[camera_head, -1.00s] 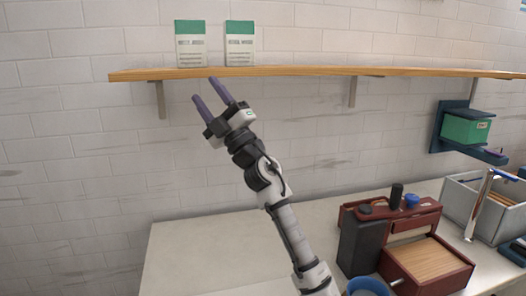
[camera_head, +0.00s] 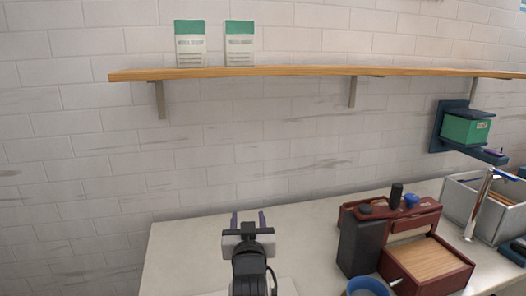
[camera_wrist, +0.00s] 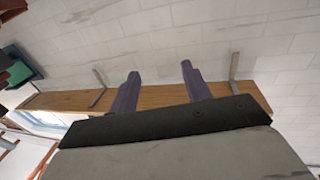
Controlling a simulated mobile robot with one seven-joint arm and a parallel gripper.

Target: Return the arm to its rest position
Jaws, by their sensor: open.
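My gripper (camera_head: 248,218) is low over the pale counter in the head view, with its two purple fingers apart and nothing between them. In the wrist view my gripper (camera_wrist: 158,82) also shows open and empty. Beyond its fingers are the brick wall and the wooden shelf (camera_wrist: 160,97), which appears upside down there. My gripper is well below the shelf in the head view and clear of it.
Two green-and-white packets (camera_head: 190,44) (camera_head: 239,44) stand on the wooden shelf (camera_head: 300,71). On the counter (camera_head: 185,255), to the right, are a dark red wooden box (camera_head: 425,270), a black block (camera_head: 360,245), a blue bowl (camera_head: 368,286) and a grey bin (camera_head: 460,205). A green box (camera_head: 465,128) sits on a wall bracket.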

